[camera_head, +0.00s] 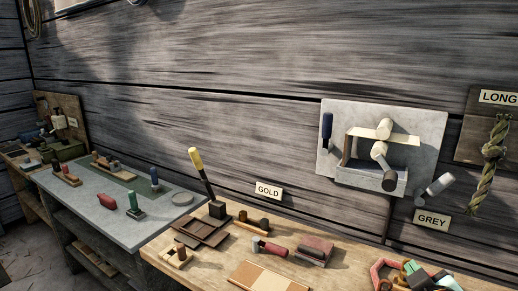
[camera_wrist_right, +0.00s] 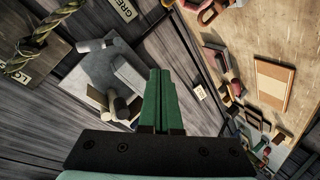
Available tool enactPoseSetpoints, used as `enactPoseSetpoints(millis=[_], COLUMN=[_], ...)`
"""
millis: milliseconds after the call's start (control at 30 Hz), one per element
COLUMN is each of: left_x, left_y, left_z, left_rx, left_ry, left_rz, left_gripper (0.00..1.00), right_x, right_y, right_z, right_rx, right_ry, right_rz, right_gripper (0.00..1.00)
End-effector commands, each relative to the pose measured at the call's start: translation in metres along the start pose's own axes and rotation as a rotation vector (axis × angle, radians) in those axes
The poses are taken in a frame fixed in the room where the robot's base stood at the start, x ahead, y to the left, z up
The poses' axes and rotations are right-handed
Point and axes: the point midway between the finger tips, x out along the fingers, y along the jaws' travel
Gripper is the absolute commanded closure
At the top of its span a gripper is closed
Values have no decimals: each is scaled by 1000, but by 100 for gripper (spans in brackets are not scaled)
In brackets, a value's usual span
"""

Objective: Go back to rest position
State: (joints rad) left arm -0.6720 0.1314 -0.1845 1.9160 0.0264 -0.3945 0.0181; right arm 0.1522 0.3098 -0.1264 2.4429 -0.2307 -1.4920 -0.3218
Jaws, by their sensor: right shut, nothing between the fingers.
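My right gripper (camera_head: 411,268) shows at the bottom right corner of the head view, by the front right part of the wooden bench. In the right wrist view its green fingers (camera_wrist_right: 160,98) are pressed together with nothing between them. Behind the fingers that view shows the plank wall, with the wooden bench to the right. My left gripper is not in view.
A wooden bench (camera_head: 160,243) holds a tan board (camera_head: 268,277), a red-ended tool (camera_head: 270,247) and a dark tray (camera_head: 203,231). A grey panel (camera_head: 430,119) with a caddy (camera_head: 366,178) hangs on the wall. A red frame (camera_head: 377,268) is beside my right gripper.

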Motion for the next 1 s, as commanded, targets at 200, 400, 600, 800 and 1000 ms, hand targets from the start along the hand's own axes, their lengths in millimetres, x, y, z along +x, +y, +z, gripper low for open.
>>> enactPoseSetpoints(millis=[200,400,600,800,1000], left_x=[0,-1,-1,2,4], left_y=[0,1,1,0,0], left_z=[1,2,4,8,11], left_rx=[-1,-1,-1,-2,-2], left_ry=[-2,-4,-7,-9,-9], left_rz=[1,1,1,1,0], left_gripper=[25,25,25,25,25], right_x=[-25,-77,-133,-93,-67], right_y=[-119,-192,-240,-273,-312], right_z=[102,172,221,224,235], right_rx=[139,264,366,402,458], right_ry=[-256,-485,-685,-530,-372], right_rz=[-317,-511,-638,-623,-613], right_gripper=[100,100,100,100,100])
